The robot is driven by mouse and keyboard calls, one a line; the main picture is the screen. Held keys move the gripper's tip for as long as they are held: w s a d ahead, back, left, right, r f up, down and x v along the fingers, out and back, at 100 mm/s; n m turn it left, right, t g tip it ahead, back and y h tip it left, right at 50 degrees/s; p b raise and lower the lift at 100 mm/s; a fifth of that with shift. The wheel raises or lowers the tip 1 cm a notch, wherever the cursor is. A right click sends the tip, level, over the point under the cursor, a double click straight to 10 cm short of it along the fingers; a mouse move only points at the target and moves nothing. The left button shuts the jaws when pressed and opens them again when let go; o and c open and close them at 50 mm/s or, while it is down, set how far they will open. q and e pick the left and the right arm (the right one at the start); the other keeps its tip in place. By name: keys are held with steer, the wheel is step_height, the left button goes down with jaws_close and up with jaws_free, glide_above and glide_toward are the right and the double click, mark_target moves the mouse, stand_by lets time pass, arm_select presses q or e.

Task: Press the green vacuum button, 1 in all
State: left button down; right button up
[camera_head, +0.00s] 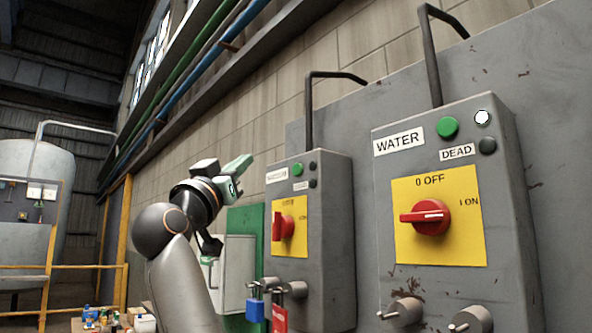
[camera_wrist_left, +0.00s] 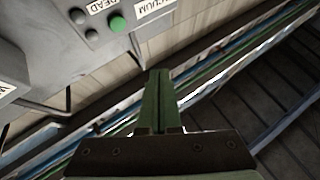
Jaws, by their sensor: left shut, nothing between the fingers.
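The green vacuum button (camera_head: 298,169) sits at the top of the smaller, farther grey control box (camera_head: 332,215), next to a white label. In the left wrist view the green button (camera_wrist_left: 118,23) shows at the top, left of the label reading VACUUM (camera_wrist_left: 152,8). My left gripper (camera_head: 240,164) is to the left of that box, about level with the button. Its fingers (camera_wrist_left: 158,78) are shut and empty, and they look apart from the button and the box. My right gripper is in neither view.
A nearer grey box labelled WATER (camera_head: 399,141) stands at right, with its own green button (camera_head: 447,127) and a red switch (camera_head: 426,217). The vacuum box has a red switch (camera_head: 284,228) and padlocks below. Pipes run along the wall. A yellow railing (camera_head: 50,268) is at left.

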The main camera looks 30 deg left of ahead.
mark_target(297, 170)
arm_select(q)
steer(key=w+d+p, duration=0.3)
steer(key=w, duration=0.5)
steer(key=shift+d+p, duration=0.15)
steer(key=shift+p, duration=0.2)
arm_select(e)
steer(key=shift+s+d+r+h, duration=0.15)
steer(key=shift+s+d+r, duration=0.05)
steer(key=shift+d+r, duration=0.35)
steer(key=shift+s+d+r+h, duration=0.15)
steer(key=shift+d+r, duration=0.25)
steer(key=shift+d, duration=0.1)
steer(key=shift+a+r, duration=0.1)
arm_select(q)
steer(key=shift+w, duration=0.15)
stand_by(0.5)
steer(key=shift+w+d+p, duration=0.2)
steer(key=shift+w+p, duration=0.1)
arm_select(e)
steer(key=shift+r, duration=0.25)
